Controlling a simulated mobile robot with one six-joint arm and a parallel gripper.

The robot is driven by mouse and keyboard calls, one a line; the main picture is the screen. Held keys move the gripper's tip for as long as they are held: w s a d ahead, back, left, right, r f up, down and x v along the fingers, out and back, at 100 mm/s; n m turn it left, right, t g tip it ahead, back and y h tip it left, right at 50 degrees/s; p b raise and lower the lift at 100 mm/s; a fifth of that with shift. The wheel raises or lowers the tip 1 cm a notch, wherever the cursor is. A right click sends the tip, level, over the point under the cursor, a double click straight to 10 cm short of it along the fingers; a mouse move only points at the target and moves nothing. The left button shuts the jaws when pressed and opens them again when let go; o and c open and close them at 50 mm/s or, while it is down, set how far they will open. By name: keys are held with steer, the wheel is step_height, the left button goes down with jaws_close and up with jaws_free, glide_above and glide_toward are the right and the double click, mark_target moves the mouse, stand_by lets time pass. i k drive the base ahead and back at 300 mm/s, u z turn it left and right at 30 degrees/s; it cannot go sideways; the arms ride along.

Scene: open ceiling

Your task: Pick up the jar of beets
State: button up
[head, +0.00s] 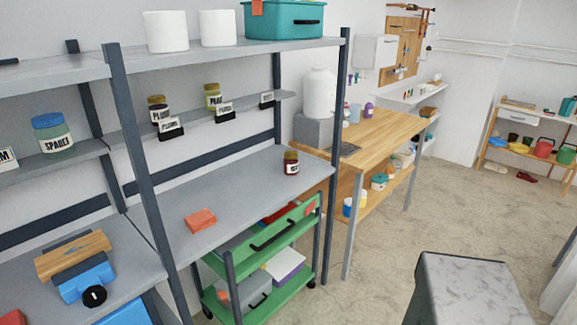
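A small dark red jar (291,163) with a yellowish-brown lid stands upright near the right end of the middle grey shelf (245,180). It has a white label that is too small to read for certain; its dark red contents fit beets. Nothing covers it, and the shelf around it is clear. Two other jars stand on the narrow shelf above: a plum jar (158,108) and a yellow-green jar (213,97), each behind small label signs. My gripper is not in view.
An orange-red block (200,220) lies on the same shelf, to the left. A dark shelf post (336,130) stands just right of the jar. A green cart (262,250) is below. A grey-topped stand (465,285) is at front right, with open floor (385,245) between.

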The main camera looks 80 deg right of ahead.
mark_target(291, 161)
steer(key=u, duration=0.2)
steer(key=k, duration=0.9)
steer(key=z, duration=1)
steer(key=i, duration=0.5)
steer(key=z, duration=0.1)
